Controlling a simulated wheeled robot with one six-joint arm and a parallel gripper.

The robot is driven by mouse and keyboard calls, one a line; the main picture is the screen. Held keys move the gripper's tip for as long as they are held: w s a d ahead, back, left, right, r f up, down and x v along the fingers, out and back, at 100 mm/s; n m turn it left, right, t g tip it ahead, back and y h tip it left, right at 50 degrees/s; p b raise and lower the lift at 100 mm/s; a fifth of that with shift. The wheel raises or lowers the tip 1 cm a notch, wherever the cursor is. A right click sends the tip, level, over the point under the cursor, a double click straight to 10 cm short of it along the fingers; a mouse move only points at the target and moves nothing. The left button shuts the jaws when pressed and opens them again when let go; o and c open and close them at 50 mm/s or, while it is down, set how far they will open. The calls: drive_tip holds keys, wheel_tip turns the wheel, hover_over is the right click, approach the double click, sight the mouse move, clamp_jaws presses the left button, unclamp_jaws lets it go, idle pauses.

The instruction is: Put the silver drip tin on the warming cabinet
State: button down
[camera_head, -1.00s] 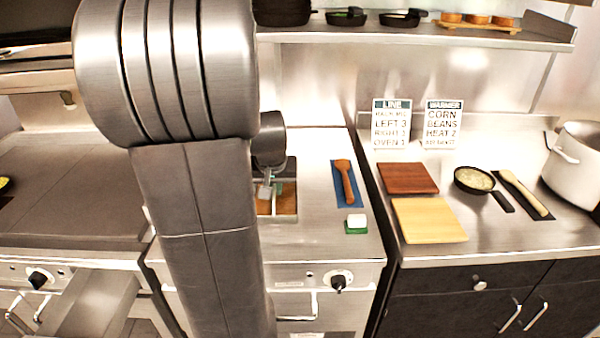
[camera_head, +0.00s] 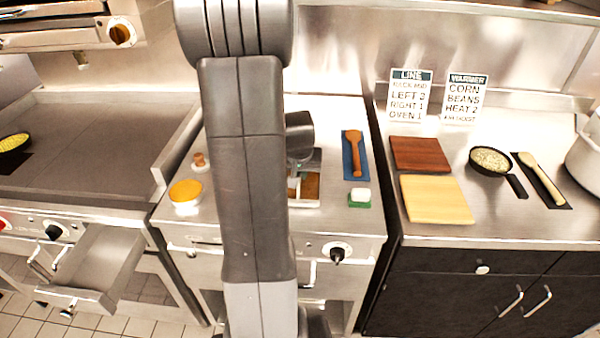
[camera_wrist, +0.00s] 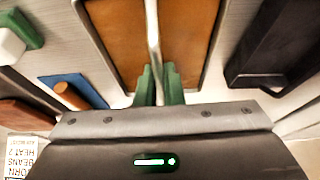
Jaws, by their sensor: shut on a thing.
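The silver drip tin (camera_head: 303,203) is a shallow metal tray with a thin middle divider and brown areas on either side. It is on the middle steel counter, partly hidden by my arm in the head view; I cannot tell if it is lifted. In the wrist view, the green fingertips of my gripper (camera_wrist: 160,85) are shut on the divider of the tin (camera_wrist: 153,35). A dark cabinet (camera_head: 440,285) with a steel top, probably the warming cabinet, stands to the right, with a "WARMER" sign (camera_head: 465,98) at its back.
On the right top are a red-brown board (camera_head: 420,154), a yellow board (camera_head: 435,200), a small pan (camera_head: 490,160) and a spoon on a dark mat (camera_head: 541,178). Near the tin are a wooden spatula (camera_head: 354,155), a green-white block (camera_head: 359,198) and an orange-topped cup (camera_head: 186,193).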

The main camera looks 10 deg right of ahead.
drive_tip(key=shift+f, duration=0.2)
drive_tip(key=shift+f, duration=0.15)
drive_tip(key=c, duration=1.6)
unclamp_jaws()
drive_tip(key=shift+o, duration=0.2)
drive_tip(key=shift+r, duration=0.5)
drive_tip(key=v, duration=1.1)
drive_tip(key=shift+s, duration=0.3)
drive_tip(key=shift+r, duration=0.15)
